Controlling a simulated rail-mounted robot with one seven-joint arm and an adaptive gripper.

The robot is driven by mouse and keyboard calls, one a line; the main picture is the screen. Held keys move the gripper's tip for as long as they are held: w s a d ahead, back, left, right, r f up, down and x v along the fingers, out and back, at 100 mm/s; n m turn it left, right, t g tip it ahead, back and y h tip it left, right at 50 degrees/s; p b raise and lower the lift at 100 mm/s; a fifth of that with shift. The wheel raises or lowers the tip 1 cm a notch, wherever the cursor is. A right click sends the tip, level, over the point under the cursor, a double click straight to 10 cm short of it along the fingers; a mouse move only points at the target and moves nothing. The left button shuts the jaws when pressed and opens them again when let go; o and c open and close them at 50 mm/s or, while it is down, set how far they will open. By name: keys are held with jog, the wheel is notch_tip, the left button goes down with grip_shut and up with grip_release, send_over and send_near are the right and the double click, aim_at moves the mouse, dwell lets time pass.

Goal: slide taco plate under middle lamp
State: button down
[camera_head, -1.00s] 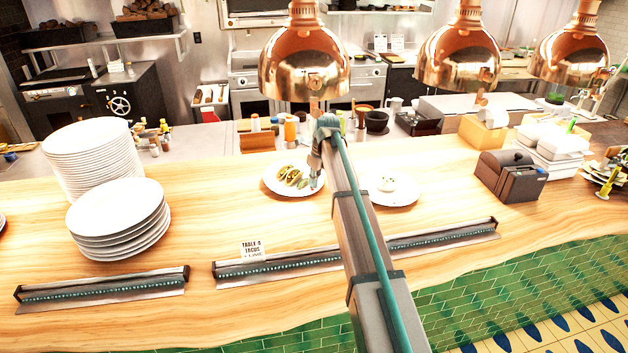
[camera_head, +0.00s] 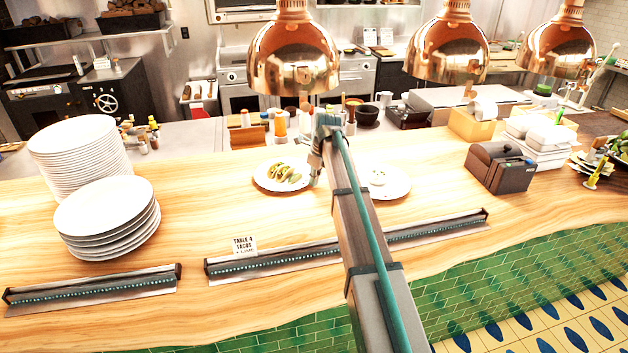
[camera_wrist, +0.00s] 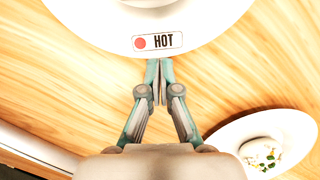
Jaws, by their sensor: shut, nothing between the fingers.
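The taco plate (camera_head: 265,184) is white, with tacos and green garnish, and lies on the wooden counter below and in front of the left copper lamp (camera_head: 293,55). The middle lamp (camera_head: 446,52) hangs farther right. My gripper (camera_head: 316,181) is shut and empty at the plate's right side. In the wrist view the closed fingertips (camera_wrist: 158,64) are close to a white rim labelled HOT (camera_wrist: 158,42), apparently the taco plate; contact cannot be told. The tacos are outside that view.
A second white plate (camera_head: 396,190) with white food lies just right of my gripper and also shows in the wrist view (camera_wrist: 300,124). A dark ticket printer (camera_head: 500,168) stands farther right. Ticket rails (camera_head: 270,265) line the front; plate stacks (camera_head: 108,215) stand left.

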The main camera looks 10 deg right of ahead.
dwell(0.5)
jog(key=shift+p+v, duration=0.85)
jog(key=shift+p, duration=0.05)
